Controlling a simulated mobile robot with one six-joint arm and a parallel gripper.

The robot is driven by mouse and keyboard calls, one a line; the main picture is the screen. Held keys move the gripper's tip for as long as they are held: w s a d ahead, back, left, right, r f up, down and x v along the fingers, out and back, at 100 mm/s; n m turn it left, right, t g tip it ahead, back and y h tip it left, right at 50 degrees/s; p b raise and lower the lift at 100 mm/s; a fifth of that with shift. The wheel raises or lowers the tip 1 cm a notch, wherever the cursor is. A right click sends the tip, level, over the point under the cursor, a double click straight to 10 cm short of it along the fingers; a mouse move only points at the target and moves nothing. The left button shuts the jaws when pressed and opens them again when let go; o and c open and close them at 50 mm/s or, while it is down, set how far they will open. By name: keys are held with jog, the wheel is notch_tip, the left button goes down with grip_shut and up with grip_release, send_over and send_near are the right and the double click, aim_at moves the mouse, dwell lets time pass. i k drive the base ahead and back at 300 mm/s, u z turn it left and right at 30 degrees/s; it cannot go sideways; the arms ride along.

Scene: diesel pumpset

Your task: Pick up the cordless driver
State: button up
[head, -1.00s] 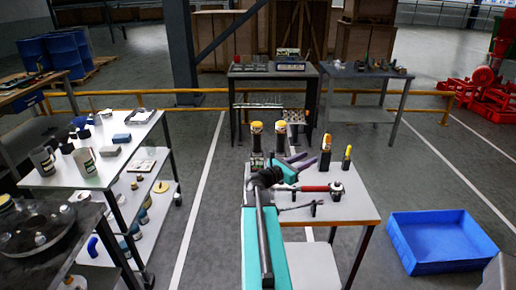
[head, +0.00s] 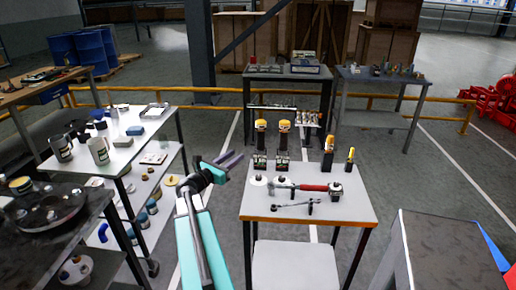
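Two similar upright tools with yellow tops, dark bodies and block-like bases stand at the back left of the white work table (head: 350,205). The left one (head: 261,140) and the right one (head: 284,142) look like cordless drivers; I cannot tell which the task means. An orange-and-black upright tool (head: 328,152) and a smaller yellow-and-black one (head: 349,158) stand to their right. My gripper (head: 229,161) is left of the table, apart from these tools. Its two fingers are spread and nothing shows between them.
A red-handled tool (head: 312,187) and a ratchet-like tool (head: 295,205) lie toward the table front. A white shelf unit (head: 125,155) with cups and bottles stands left. A large grey box (head: 440,255) stands right. Open floor lies between shelf and table.

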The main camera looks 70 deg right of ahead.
aim_at(285, 125)
jog(key=u, duration=0.75)
jog(key=k, duration=0.65)
jog(key=z, duration=1.5)
jog(key=i, duration=0.65)
jog(key=z, duration=0.1)
